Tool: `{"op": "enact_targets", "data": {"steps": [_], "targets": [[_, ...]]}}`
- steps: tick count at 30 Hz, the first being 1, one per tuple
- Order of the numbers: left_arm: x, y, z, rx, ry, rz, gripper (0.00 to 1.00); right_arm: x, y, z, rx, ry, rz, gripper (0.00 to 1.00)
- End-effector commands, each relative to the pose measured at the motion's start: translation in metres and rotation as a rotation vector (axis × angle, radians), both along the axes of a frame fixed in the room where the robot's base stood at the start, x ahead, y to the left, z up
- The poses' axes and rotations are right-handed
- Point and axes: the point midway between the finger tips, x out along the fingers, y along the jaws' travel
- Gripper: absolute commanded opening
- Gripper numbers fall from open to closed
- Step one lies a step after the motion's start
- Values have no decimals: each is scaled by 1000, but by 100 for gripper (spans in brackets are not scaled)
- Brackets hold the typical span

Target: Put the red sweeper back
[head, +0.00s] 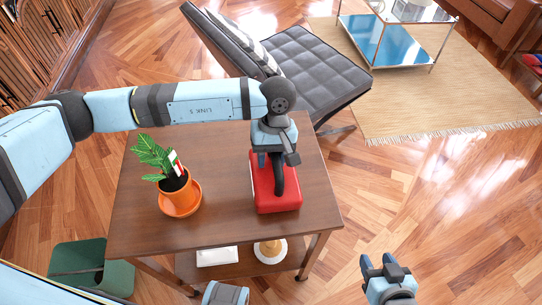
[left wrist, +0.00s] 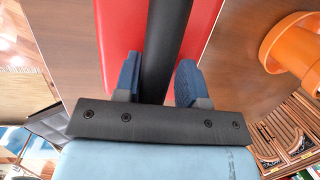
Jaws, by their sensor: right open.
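The red sweeper (head: 283,200) has a red block-shaped body and a dark curved handle. Its body rests on the brown wooden table's top, toward the right side. My left gripper (head: 269,160) is over it, with one finger on each side of the handle. My right gripper (head: 379,262) is open and empty, low over the floor to the right of the table.
The wooden table (head: 230,225) also holds an orange pot (head: 180,195) with a plant, left of the sweeper. Its lower shelf carries a white item and a round-based object. A green bin (head: 75,262) stands at the left, and a dark lounge chair (head: 315,70) behind.

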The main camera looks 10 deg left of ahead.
Motion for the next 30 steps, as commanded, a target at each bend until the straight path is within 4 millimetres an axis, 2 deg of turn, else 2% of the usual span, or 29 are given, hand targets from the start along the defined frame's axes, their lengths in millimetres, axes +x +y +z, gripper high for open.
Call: {"op": "enact_targets", "data": {"steps": [9, 14, 19, 24, 30], "targets": [[-1, 0, -1, 1, 1, 0, 48, 0, 0, 3, 1, -5, 0, 48], [0, 0, 6, 0, 0, 0, 48, -1, 0, 4, -5, 3, 1, 48], [8, -1, 37, -1, -3, 1, 48, -2, -1, -3, -10, 13, 1, 48], [17, -2, 74, -1, -4, -1, 48, -2, -1, -1, -10, 12, 1, 48], [24, -3, 106, 1, -2, -1, 48, -2, -1, 1, -7, 10, 0, 48]]}}
